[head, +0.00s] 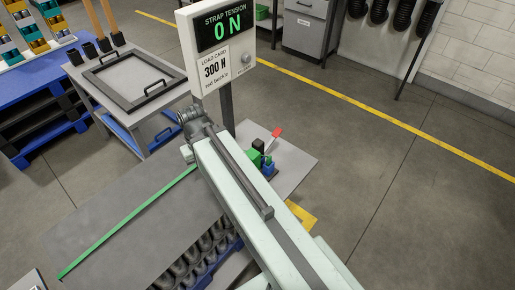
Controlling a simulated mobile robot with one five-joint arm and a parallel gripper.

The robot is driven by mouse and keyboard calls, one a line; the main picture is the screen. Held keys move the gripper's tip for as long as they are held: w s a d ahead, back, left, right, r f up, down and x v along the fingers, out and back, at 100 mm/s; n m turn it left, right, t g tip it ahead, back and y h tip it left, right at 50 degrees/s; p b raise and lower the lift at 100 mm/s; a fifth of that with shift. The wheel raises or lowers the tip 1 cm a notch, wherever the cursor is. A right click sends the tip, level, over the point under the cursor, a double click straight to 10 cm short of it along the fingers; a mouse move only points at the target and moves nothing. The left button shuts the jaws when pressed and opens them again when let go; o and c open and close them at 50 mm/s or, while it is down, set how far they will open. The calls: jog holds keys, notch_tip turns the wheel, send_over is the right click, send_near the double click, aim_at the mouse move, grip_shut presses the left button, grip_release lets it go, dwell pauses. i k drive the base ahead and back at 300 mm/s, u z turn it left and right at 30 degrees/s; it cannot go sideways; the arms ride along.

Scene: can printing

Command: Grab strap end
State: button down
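A green strap (125,225) lies in a straight line across a flat grey top sheet (110,205). One visible end is at the sheet's front left edge; the other passes out of sight behind my arm. A small green and blue device with a red lever (276,132) sits on the sheet, just right of my arm. My arm reaches from the bottom right up over the sheet. My gripper is hidden beyond or below the arm's far joint, so its fingers and anything in them do not show.
A sign (217,45) on a post reads strap tension 0 N and load card 300 N, red buckle. A grey side table (165,130) with a black frame stands behind left. Dark rounded items (200,262) sit under the sheet. The floor to the right (420,200) is clear.

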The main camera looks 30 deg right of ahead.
aim_at(269, 160)
jog(key=u, duration=0.4)
jog(key=i, duration=0.1)
jog(key=z, duration=1.3)
